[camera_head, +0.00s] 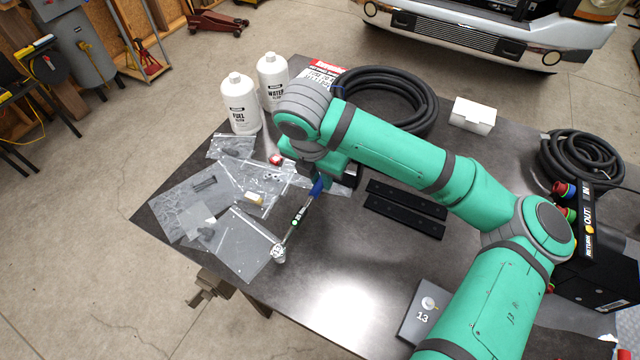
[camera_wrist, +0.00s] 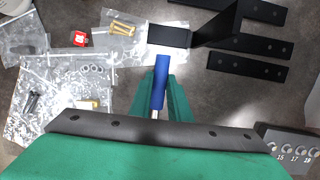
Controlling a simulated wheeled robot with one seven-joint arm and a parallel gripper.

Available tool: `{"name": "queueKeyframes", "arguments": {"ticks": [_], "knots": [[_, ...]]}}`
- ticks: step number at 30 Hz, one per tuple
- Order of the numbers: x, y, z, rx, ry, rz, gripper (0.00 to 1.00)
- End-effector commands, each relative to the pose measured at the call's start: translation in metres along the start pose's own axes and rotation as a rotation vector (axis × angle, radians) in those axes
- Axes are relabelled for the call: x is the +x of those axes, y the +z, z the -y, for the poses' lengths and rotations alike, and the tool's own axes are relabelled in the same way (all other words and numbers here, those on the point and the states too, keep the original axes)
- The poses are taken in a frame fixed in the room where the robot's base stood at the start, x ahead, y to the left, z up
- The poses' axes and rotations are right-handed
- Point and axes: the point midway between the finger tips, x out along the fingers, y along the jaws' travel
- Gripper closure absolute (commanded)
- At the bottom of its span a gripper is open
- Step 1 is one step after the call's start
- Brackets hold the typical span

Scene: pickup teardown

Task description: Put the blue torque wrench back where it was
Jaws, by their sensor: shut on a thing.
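The blue torque wrench (camera_head: 303,209) has a blue handle and a silver shaft that ends in a round head at the lower left. Its blue handle also shows in the wrist view (camera_wrist: 160,82), between the two green fingers. My gripper (camera_head: 318,180) is shut on the wrench near the handle, partly hidden by my arm in the head view. In the wrist view my gripper (camera_wrist: 159,98) has one finger on each side of the handle. The wrench head is near the plastic bags by the table's left front edge. I cannot tell whether the wrench touches the table.
Plastic bags of small parts (camera_head: 240,240) lie left of the wrench. White bottles (camera_head: 240,104) and a coiled black hose (camera_head: 400,100) stand behind. Black flat bars (camera_head: 405,210) lie right of my gripper. A grey block marked 13 (camera_head: 421,312) is at the front. The middle front tabletop (camera_head: 340,265) is clear.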

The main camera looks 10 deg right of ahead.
Motion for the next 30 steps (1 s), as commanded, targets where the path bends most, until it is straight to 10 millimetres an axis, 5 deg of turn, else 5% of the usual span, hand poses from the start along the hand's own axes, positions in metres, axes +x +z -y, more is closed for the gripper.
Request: {"name": "queueKeyframes", "arguments": {"ticks": [12,21,22,24,30], "knots": [[0.040,-0.003,-0.004,0.000,0.000,0.000,1.00],[0.042,-0.003,-0.005,0.000,0.001,0.001,1.00],[0.042,-0.003,-0.005,-0.001,0.000,0.001,0.79],[0.042,-0.003,-0.005,-0.001,0.000,0.001,0.65],[0.042,-0.003,-0.004,-0.001,0.000,0.000,0.65]]}}
